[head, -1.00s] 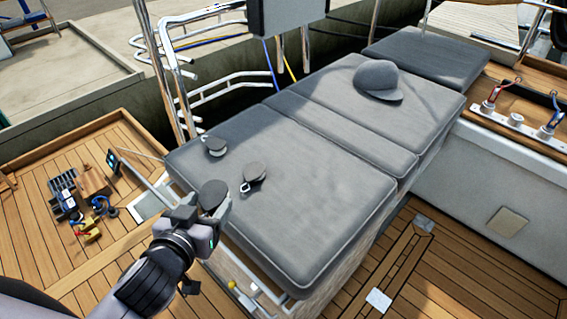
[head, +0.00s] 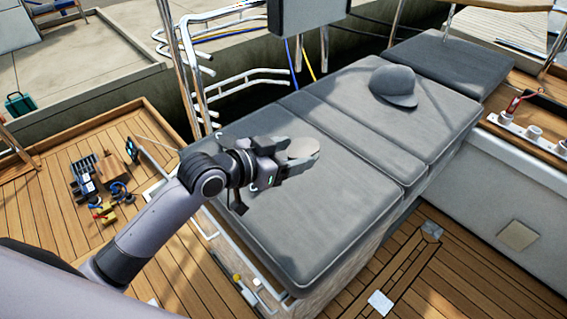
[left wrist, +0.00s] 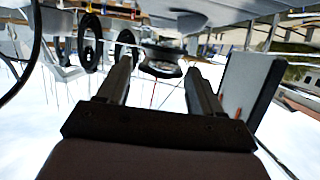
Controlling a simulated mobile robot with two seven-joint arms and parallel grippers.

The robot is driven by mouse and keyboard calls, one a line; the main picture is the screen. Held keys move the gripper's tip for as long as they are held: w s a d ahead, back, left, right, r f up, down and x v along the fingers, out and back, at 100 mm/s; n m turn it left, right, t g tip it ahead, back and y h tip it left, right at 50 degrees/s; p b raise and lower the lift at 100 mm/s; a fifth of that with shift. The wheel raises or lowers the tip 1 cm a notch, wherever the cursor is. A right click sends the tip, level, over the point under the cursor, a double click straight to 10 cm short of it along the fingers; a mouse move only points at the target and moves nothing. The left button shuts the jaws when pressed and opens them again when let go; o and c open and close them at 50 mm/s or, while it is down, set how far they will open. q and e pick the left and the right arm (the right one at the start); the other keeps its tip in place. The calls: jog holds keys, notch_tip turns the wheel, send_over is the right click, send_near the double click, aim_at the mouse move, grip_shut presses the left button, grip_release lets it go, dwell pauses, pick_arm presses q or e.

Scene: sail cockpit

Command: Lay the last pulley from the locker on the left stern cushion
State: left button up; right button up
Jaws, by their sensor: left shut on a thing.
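My left gripper (head: 300,160) is shut on a round grey pulley (head: 303,148) and holds it over the near grey stern cushion (head: 310,230). The held pulley also shows between the fingertips in the left wrist view (left wrist: 162,60). I cannot tell how high it is above the cushion. Two dark round pulleys show beyond the fingers in the left wrist view, one at the left (left wrist: 89,42) and one closer to the held pulley (left wrist: 125,48). In the head view my arm and gripper cover the part of the cushion where they lay. My right gripper is not in view.
A grey cap (head: 394,86) lies on the cushions farther back. Tools and a slotted box (head: 84,172) sit on the wooden deck at left. Metal rails (head: 235,90) stand behind the cushion. The cushion's near right part is bare.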

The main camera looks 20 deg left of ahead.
pick_arm(q)
jog(key=shift+w+d+r, duration=0.1)
jog(key=shift+w+r, duration=0.05)
jog(key=b, duration=0.3)
send_over(290, 218)
notch_tip(290, 218, down, 15)
jog(key=shift+r, duration=0.1)
notch_tip(290, 218, down, 5)
jog(key=shift+w+b, duration=0.1)
jog(key=shift+b, duration=0.7)
jog(key=shift+f+b, duration=0.25)
jog(key=shift+b, duration=0.05)
jog(key=o, duration=1.2)
jog(key=shift+c, duration=0.2)
jog(key=shift+r, duration=0.1)
